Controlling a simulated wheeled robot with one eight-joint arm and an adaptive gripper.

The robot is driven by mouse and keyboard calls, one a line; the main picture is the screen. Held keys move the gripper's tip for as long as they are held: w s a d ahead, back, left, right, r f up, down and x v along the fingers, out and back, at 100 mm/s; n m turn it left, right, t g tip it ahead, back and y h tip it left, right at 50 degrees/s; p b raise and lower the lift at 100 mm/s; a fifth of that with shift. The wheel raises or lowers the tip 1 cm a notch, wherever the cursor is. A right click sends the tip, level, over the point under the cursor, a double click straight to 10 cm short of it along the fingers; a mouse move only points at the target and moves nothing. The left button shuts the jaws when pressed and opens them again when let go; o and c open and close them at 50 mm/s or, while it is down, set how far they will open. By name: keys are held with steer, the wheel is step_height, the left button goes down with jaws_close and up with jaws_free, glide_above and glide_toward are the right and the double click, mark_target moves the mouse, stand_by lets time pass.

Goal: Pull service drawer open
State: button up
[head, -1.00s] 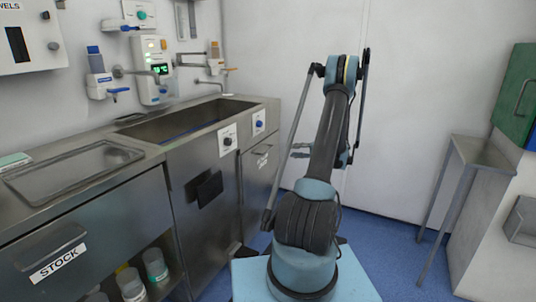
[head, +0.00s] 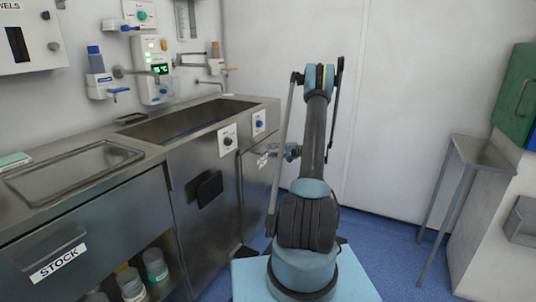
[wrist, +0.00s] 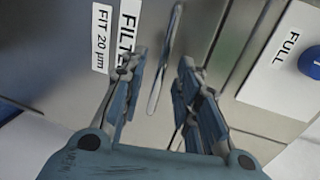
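A steel drawer front (head: 257,195) is at the right end of the counter in the head view. In the wrist view the steel front (wrist: 60,60) carries white labels beginning "FILTE" and reading "FIT 20 µm". Its slim metal bar handle (wrist: 165,62) runs lengthwise between my fingers. My gripper (wrist: 163,62) is open, one finger on each side of the handle, with visible gaps. The drawer looks shut. In the head view my gripper (head: 291,152) is at the drawer's upper part, partly hidden by my arm.
A panel labelled "FULL" (wrist: 285,70) with a blue knob (wrist: 312,63) lies right of the handle in the wrist view. A "STOCK" drawer (head: 110,225) is at left and a sink (head: 190,118) above. A side stand (head: 480,152) stands at right. Blue floor (head: 385,245) is clear between.

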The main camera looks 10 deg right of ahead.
steer(key=shift+x, duration=1.65)
jaws_close()
